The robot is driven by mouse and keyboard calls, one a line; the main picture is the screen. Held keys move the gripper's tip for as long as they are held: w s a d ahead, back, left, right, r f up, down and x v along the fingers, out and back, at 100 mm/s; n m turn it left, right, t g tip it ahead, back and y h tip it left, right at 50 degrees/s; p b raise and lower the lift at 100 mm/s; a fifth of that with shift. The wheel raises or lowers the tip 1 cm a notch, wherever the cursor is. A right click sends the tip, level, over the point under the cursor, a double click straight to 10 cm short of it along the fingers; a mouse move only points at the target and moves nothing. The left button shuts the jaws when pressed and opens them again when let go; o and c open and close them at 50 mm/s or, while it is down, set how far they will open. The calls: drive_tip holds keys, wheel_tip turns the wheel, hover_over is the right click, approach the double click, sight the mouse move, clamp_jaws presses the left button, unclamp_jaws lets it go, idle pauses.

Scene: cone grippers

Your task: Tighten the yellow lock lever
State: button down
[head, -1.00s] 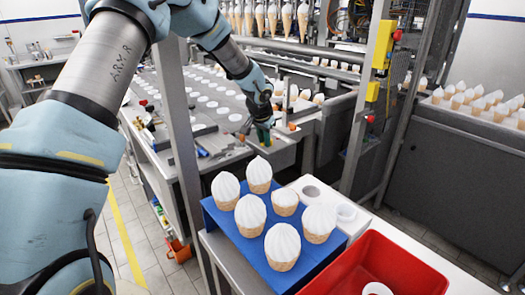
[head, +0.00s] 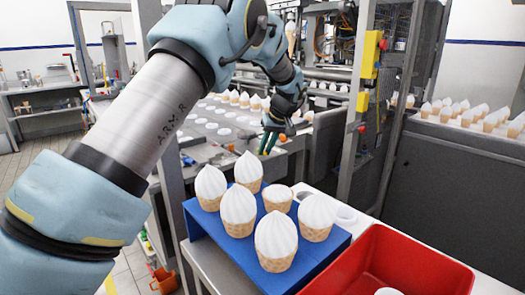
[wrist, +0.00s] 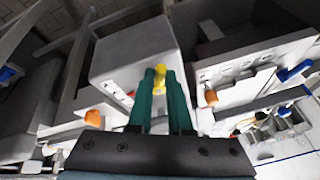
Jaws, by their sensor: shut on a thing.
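The yellow lock lever (wrist: 160,71) shows as a small yellow end at the tips of my gripper (wrist: 160,78) in the wrist view. The two green fingers stand close on either side of it, and my gripper is shut on it. Most of the lever is hidden between the fingers. A pale grey block (wrist: 120,62) lies just behind it. In the head view my gripper (head: 269,143) points down at the grey machine, beyond the blue stand. The lever cannot be made out there.
A blue stand (head: 215,238) with several white-topped cones is in front, beside a red bin (head: 425,262). A grey post (head: 174,150) stands left of my gripper. Orange knobs (wrist: 93,118) and (wrist: 211,97) flank the fingers. Blue handles (wrist: 296,71) are farther right.

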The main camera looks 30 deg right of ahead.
drive_tip(key=shift+d+n+g+y+p, duration=0.15)
drive_tip(key=shift+d+n+y+p, duration=0.25)
drive_tip(key=shift+n, duration=0.5)
drive_tip(key=shift+d+n+g+y+p, duration=0.15)
drive_tip(key=shift+d+n+y+p, duration=0.25)
drive_tip(key=shift+n, duration=0.5)
drive_tip(key=c, duration=0.8)
unclamp_jaws()
drive_tip(key=shift+c, duration=0.2)
drive_tip(key=b+v, duration=0.1)
drive_tip(key=v, duration=0.9)
drive_tip(key=shift+r+b, duration=0.3)
drive_tip(key=shift+r, duration=0.1)
drive_tip(key=shift+s, duration=0.1)
